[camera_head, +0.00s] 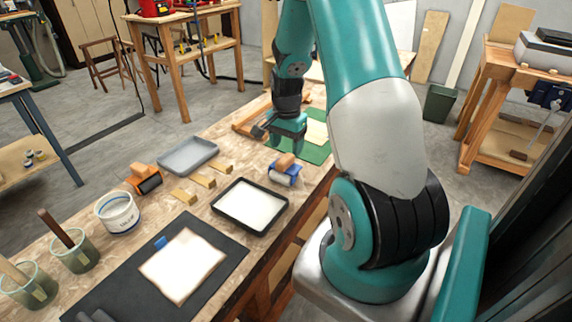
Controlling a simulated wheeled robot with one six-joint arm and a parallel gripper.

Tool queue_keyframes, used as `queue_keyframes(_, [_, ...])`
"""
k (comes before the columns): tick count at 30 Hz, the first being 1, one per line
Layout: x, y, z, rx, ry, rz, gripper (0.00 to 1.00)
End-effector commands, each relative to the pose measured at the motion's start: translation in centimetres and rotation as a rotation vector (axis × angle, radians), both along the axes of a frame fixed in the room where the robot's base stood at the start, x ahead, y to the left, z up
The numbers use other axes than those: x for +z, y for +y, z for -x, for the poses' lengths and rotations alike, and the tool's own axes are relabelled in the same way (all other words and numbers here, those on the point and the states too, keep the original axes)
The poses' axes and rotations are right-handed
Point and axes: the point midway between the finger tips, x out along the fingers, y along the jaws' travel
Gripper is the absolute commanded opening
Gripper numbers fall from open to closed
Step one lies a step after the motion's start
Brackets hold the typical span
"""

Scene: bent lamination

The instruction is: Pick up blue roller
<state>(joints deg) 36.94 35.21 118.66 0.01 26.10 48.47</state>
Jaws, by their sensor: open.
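The blue roller (287,178) lies on the wooden workbench (226,141), with a brown wooden handle and a blue frame. It sits just beyond the black-rimmed tray and near the bench's right edge. My gripper (284,142) is open and above the bench, a little beyond and above the roller in the picture. It appears apart from the roller, though the exact height gap is hard to tell. The space between the jaws looks empty, but the fingertips are small and partly hard to make out.
An orange roller (147,180) and a grey tray (188,155) stand left. Small wooden blocks (203,181) lie beside the black-rimmed tray (249,205). A white tub (118,214), green cups (75,250) and a dark mat (215,272) are nearer. A green mat (318,152) lies beyond.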

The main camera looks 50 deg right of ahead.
Motion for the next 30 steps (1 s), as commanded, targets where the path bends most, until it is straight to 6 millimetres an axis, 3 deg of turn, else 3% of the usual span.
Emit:
queue_keyframes(12, [-5.0,0.2,-0.1,0.000,0.001,-0.001,0.62])
queue_keyframes(20, [-5.3,0.2,-0.1,0.001,0.000,0.000,0.62])
queue_keyframes(27, [-5.3,0.2,-0.1,0.001,0.000,0.000,0.07])
queue_keyframes(30, [-5.3,0.2,-0.1,0.001,-0.001,0.000,0.00])
